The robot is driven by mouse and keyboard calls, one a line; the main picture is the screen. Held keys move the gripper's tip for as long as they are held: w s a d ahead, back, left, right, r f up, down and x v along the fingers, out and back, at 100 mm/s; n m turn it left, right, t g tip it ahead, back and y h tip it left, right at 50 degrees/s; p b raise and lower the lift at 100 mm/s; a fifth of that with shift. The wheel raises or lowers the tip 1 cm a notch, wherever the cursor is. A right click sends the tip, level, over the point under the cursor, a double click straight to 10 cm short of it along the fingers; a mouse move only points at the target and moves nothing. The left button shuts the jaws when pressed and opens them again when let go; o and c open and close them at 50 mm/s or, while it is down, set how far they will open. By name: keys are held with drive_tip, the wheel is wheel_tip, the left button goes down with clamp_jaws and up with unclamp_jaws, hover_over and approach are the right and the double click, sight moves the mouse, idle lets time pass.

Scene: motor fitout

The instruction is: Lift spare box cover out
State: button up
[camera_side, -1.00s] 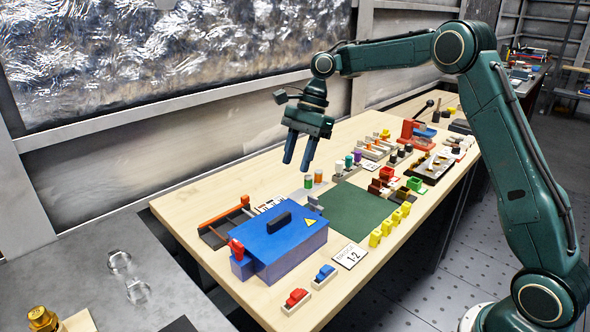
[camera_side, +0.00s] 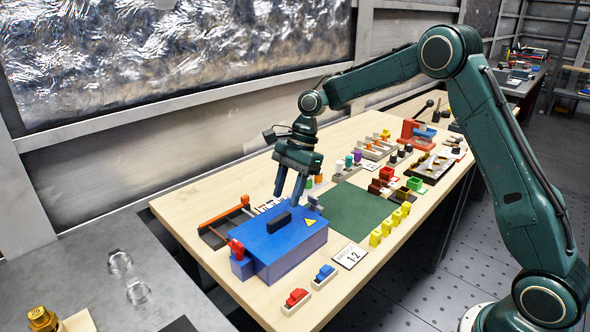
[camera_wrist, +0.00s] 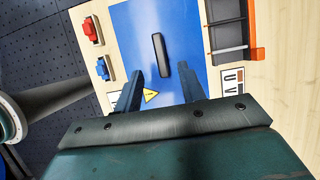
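A blue box (camera_side: 291,257) with a flat blue cover (camera_side: 263,242) stands at the near end of the wooden table. The cover has a black bar handle (camera_side: 279,222) and a yellow warning triangle (camera_side: 310,222). In the wrist view the cover (camera_wrist: 182,28) and its handle (camera_wrist: 161,55) lie ahead of the fingers. My gripper (camera_side: 287,201) is open and empty, just above the far part of the cover. In the wrist view my gripper (camera_wrist: 163,80) has its fingers wide apart, with the handle between their lines but beyond the tips. The box's inside is hidden.
A red clip-like part (camera_side: 236,249) sits at the box's left end. Red (camera_side: 296,297) and blue (camera_side: 325,273) switches lie in front. An orange-edged tray (camera_side: 226,221) stands behind the box. A green mat (camera_side: 355,208) lies to the right.

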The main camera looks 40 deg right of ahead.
sight(279, 217)
drive_tip(key=shift+a+f, duration=0.1)
drive_tip(key=shift+f, duration=0.1)
drive_tip(key=shift+x, duration=2.55)
drive_tip(key=shift+r, duration=0.1)
clamp_jaws()
